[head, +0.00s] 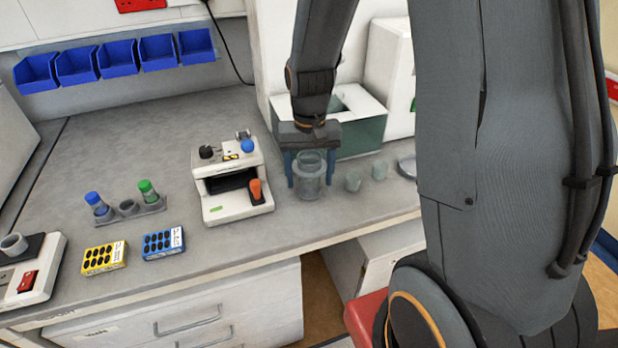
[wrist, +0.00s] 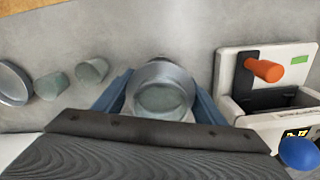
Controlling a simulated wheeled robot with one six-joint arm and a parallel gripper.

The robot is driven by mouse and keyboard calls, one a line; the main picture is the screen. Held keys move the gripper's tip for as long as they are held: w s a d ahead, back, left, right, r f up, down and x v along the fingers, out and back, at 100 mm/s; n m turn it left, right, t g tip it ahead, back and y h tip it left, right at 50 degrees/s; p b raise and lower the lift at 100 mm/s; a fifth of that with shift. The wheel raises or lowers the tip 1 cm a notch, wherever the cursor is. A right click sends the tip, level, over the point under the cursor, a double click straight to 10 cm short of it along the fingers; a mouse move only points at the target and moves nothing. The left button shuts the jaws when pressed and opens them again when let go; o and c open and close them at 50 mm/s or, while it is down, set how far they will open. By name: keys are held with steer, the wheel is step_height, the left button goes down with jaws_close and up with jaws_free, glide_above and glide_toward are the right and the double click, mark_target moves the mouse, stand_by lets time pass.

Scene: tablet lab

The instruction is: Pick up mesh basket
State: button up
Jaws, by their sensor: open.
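The mesh basket seems to be the grey-green, see-through round vessel (head: 309,176) standing upright on the bench; its mesh is too small to make out. In the wrist view its round rim and inside (wrist: 160,98) show from above. My gripper (head: 309,170) is open and points down, with one blue finger on each side of the vessel. In the wrist view the fingers (wrist: 160,95) flank it left and right. I cannot tell whether either finger touches it. My gripper's body hides the vessel's near side in the wrist view.
A white device with an orange lever (head: 232,180) stands close left of the vessel. Two small grey-green cups (head: 353,181) and a shallow dish (head: 407,166) stand to the right. A green open-topped box (head: 357,125) is behind. The bench's front edge (head: 330,233) is near.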

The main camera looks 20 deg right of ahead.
steer(key=c, duration=0.7)
steer(key=shift+o, duration=0.2)
steer(key=shift+r, duration=0.15)
